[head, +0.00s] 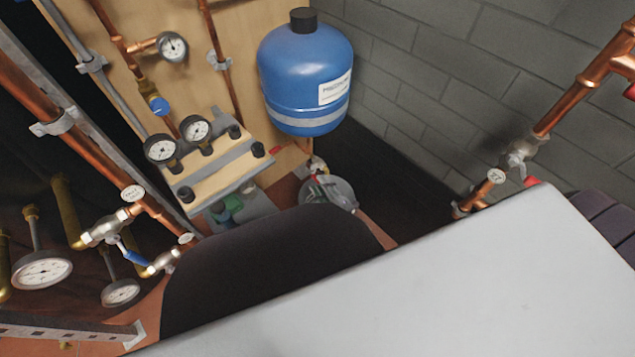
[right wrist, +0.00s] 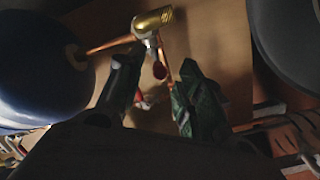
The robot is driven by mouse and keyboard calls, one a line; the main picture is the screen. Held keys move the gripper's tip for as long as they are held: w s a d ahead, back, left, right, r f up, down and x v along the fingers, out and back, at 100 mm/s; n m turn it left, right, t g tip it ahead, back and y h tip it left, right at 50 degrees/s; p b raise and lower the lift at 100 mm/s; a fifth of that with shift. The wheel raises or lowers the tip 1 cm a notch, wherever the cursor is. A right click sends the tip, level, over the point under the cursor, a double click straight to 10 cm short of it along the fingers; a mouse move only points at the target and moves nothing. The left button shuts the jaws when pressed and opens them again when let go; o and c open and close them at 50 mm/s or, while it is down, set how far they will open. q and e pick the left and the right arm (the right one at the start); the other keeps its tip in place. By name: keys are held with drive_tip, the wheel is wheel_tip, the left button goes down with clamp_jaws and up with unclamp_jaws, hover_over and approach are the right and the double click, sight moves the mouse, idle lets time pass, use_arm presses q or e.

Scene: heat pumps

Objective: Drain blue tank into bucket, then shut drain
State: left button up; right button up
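The blue tank (head: 305,85) hangs against the wooden panel, with a pipe below it. It fills the left of the right wrist view (right wrist: 38,75). The brass drain fitting (right wrist: 153,20) with a red handle (right wrist: 159,70) shows beyond and between the fingertips; contact cannot be told.
Gauges (head: 178,143) and a manifold shelf (head: 215,172) stand left of the tank. Copper pipes with valves (head: 522,152) run along the right wall. The grey block wall (head: 440,75) is close behind.

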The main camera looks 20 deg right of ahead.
sight(317, 181)
drive_tip(key=shift+w+a+b, duration=0.15)
drive_tip(key=shift+w+b, duration=0.05)
drive_tip(key=shift+w, duration=0.6)
drive_tip(key=shift+w+a+b, duration=0.1)
drive_tip(key=shift+w+b, duration=0.1)
drive_tip(key=shift+w, duration=0.55)
drive_tip(key=shift+c, duration=0.4)
clamp_jaws()
